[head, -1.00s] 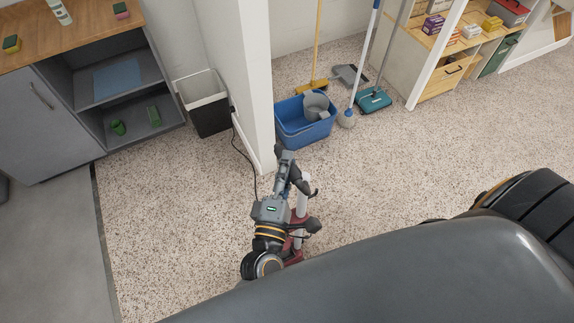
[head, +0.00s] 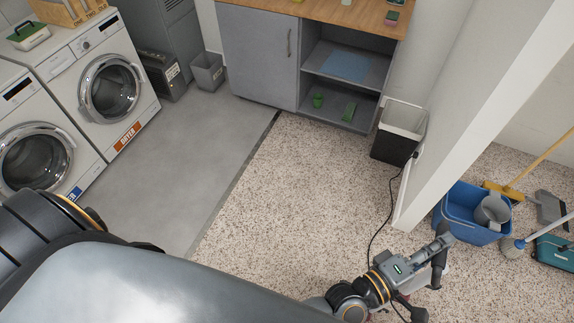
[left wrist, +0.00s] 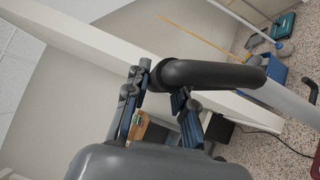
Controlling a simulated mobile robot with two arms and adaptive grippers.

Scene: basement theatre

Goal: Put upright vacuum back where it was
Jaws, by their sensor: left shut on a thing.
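My left gripper (head: 440,243) is at the lower right of the head view, over the speckled floor. In the left wrist view its fingers (left wrist: 160,82) are closed around the black handle of the upright vacuum (left wrist: 215,74). The vacuum's pale tube runs down to the right from the handle. In the head view, the upright vacuum (head: 434,277) is mostly hidden behind my arm and the lower picture edge. A black cord (head: 378,222) runs over the floor from the wall end toward it. My right gripper is not in view.
A wall end (head: 420,180) stands just beyond the gripper, with a black bin (head: 396,145) beside it. A blue bucket (head: 465,220), broom and mop are at the right. A grey cabinet (head: 257,55) and a dryer (head: 105,90) stand farther back. The speckled floor between is clear.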

